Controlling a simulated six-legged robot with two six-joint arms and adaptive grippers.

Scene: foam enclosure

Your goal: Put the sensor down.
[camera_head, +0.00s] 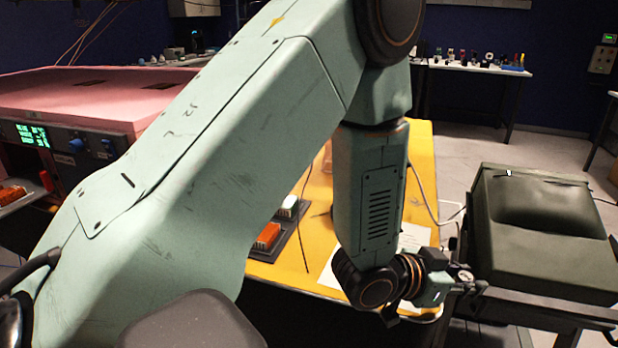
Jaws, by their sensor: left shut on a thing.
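My left arm crosses the view from the lower left, and its wrist bends down over the right front edge of the yellow table. My left gripper (458,287) is small in view, beyond the wrist, between the table and a dark green case. It is shut on a small dark thing with a pale round face, which I take to be the sensor (465,275). Most of the sensor and the fingertips are hard to make out. It is held up near the case's left side; I cannot tell whether it touches anything. My right gripper is not in view.
The yellow table (421,160) holds white paper sheets (413,238) and a dark tray (283,243) with an orange block (267,236) and a pale block. The dark green case (545,230) stands close at the right. A pink enclosure (90,100) is at the left.

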